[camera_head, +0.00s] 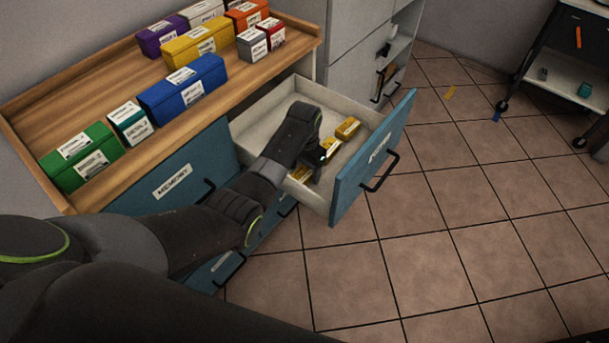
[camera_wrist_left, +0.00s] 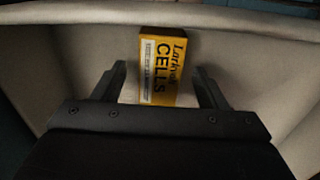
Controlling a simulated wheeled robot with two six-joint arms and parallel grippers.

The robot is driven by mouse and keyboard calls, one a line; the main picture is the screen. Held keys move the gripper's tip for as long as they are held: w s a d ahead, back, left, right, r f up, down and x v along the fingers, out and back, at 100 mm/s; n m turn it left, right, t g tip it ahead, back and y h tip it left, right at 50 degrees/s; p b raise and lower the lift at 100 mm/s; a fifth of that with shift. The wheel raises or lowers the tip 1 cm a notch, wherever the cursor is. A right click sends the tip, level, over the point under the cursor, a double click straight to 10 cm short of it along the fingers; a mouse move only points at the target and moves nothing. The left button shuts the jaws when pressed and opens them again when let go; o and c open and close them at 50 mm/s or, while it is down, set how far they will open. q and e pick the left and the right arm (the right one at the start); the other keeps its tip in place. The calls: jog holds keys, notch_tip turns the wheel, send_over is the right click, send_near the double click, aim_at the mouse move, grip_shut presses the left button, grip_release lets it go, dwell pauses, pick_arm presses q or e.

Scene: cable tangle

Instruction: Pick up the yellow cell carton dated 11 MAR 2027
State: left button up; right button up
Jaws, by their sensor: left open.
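My left gripper (camera_head: 320,163) reaches down into the open drawer (camera_head: 262,112). In the left wrist view its two fingers (camera_wrist_left: 160,90) stand apart, one on each side of a yellow carton (camera_wrist_left: 162,65) marked "Larkvolt CELLS", with gaps at both sides. The carton has a white label strip whose date is too blurred to read. In the head view, small yellow cartons lie in the drawer: one at the far end (camera_head: 347,128), one next to the gripper (camera_head: 331,144) and one at the near side (camera_head: 299,174). Their dates cannot be read. My right gripper is out of view.
The blue drawer front (camera_head: 375,150) and pale drawer walls surround the gripper. Coloured boxes, such as a blue one (camera_head: 183,90) and a green one (camera_head: 78,157), stand on the wooden top (camera_head: 50,90). The tiled floor (camera_head: 470,230) at right is mostly clear.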

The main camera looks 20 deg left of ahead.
pick_arm(q)
jog(key=shift+f, duration=0.35)
jog(key=shift+c, duration=0.5)
jog(key=c, duration=1)
jog(key=shift+r, duration=0.1)
